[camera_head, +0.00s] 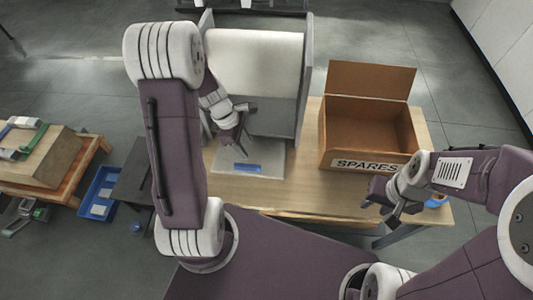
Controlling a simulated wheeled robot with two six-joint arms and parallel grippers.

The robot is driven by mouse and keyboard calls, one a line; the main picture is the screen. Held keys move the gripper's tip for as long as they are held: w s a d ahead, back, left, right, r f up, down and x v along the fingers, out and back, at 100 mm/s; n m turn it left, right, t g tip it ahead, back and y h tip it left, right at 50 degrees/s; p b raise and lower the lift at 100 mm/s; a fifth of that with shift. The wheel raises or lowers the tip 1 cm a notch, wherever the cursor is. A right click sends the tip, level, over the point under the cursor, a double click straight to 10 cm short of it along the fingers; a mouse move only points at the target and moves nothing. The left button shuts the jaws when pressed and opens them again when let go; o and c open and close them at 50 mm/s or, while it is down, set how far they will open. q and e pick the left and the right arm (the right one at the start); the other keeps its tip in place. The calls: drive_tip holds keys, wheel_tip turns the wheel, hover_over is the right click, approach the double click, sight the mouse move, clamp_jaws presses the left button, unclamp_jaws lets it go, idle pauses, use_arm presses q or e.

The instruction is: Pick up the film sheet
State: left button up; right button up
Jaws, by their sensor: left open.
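A wide white roll (254,62) sits between two grey side plates on the wooden table. A pale grey flat piece (225,161) lies on the table in front of it, with a small blue strip (247,168) on it. I cannot tell for sure which part is the film sheet. My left gripper (240,137) is open and points down just above the pale piece, behind the blue strip. No held thing shows in it. My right gripper (380,212) is at the table's front right, below the box, with its fingers apart and nothing seen between them.
An open cardboard box (368,130) marked SPARES stands on the table (300,185) to the right. A blue roll (436,201) lies partly behind my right arm.

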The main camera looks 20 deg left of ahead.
sight(247, 165)
use_arm(q)
drive_tip(key=shift+s+a+f+b, duration=0.2)
drive_tip(key=shift+s+a+f, duration=0.15)
drive_tip(key=shift+a+f, duration=0.2)
drive_tip(key=shift+s+a+f+b, duration=0.2)
drive_tip(key=shift+s+a+f, duration=0.15)
drive_tip(key=shift+f, duration=0.3)
drive_tip(key=shift+s+a+n, duration=0.1)
drive_tip(key=shift+a+n, duration=0.2)
drive_tip(key=shift+a, duration=0.1)
drive_tip(key=x, duration=0.2)
drive_tip(key=b+x, duration=0.1)
drive_tip(key=shift+d+f+b, duration=0.3)
drive_tip(key=shift+d, duration=0.15)
drive_tip(key=shift+f, duration=0.55)
drive_tip(key=b+x, duration=0.2)
drive_tip(key=x, duration=0.2)
drive_tip(key=shift+f, duration=0.15)
use_arm(e)
drive_tip(key=f, duration=0.3)
drive_tip(key=a+f, duration=0.1)
drive_tip(key=f, duration=0.1)
drive_tip(key=shift+s, duration=0.35)
use_arm(q)
clamp_jaws()
